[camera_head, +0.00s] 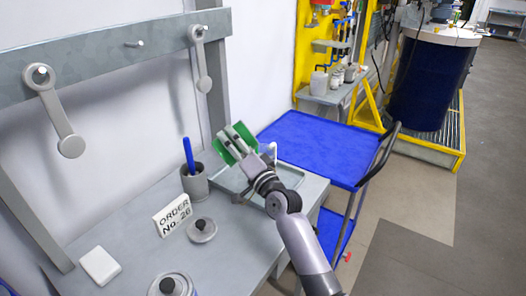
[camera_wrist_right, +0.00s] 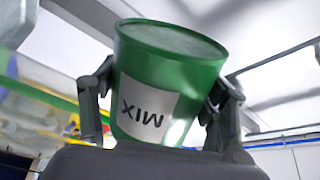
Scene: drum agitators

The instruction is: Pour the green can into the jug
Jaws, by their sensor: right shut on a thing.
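My right gripper (camera_head: 237,143) is shut on the green can (camera_head: 243,131), holding it above the back of the grey workbench, over a shallow tray. In the right wrist view the can (camera_wrist_right: 190,80) sits between the two fingers, with a white label whose word MIX appears upside down. The can looks tilted in the head view, and its contents cannot be made out. I cannot clearly identify the jug; a small pale curved part (camera_head: 272,147) shows just right of the gripper, and my arm hides what is below. My left gripper is not in view.
On the bench are the tray (camera_head: 293,177), a grey cup (camera_head: 195,183) with a blue stick, an order sign (camera_head: 172,215), a knobbed lid (camera_head: 202,231) and a white block (camera_head: 100,266). A blue cart (camera_head: 325,147) stands beyond. Agitator arms hang on the rail behind.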

